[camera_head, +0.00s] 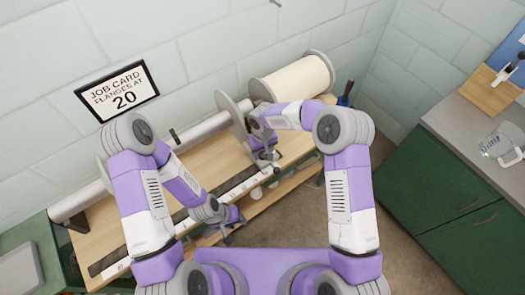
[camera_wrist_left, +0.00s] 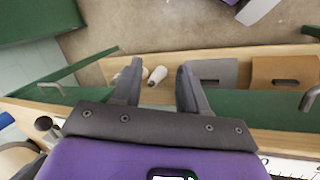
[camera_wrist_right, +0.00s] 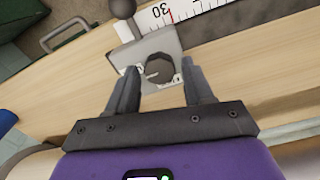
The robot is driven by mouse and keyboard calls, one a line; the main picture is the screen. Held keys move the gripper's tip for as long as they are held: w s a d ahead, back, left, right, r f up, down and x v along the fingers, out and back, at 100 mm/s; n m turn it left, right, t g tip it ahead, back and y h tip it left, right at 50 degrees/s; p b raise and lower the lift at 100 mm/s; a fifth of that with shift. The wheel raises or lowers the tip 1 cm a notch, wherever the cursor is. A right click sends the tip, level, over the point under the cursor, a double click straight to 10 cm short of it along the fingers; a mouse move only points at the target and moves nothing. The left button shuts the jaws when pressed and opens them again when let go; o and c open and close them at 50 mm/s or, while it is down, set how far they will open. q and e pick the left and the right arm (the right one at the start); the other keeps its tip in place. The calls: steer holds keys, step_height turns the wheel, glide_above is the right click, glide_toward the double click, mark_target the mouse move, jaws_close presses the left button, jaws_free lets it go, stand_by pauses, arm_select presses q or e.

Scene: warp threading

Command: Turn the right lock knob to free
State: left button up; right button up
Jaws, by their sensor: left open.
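A dark round lock knob (camera_wrist_right: 158,68) sits on a grey metal plate (camera_wrist_right: 128,57) beside the ruler. Small labels flank the knob, too small to read. My right gripper (camera_wrist_right: 158,82) is open, its fingertips on either side of the knob and apart from it as far as I can tell. In the head view my right gripper (camera_head: 268,163) points down at the ruler near the flange and hides the knob. My left gripper (camera_head: 229,236) is open and empty at the front edge of the bench; its spread fingers also show in the left wrist view (camera_wrist_left: 158,75).
The ruler (camera_head: 225,187) runs along the wooden bench. A roller with flanges (camera_head: 230,108) and a cream cloth roll (camera_head: 295,80) lie behind my right arm. A job card on the wall (camera_head: 117,90) reads "FLANGES AT 20". A dark ball-ended handle (camera_wrist_right: 122,8) stands near the knob plate.

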steer(key=c, duration=0.8)
steer(key=shift+n, duration=0.4)
steer(key=shift+n+b, duration=0.5)
steer(key=shift+n, duration=0.5)
steer(key=n, duration=0.2)
steer(key=shift+a+n+b, duration=0.1)
steer(key=shift+n+b, duration=0.2)
steer(key=shift+n, duration=0.1)
steer(key=n, duration=0.2)
steer(key=shift+n, duration=0.3)
steer(key=n, duration=0.3)
steer(key=shift+s+n, duration=0.1)
steer(key=shift+n, duration=0.3)
steer(key=n, duration=0.5)
steer(key=shift+n, duration=0.4)
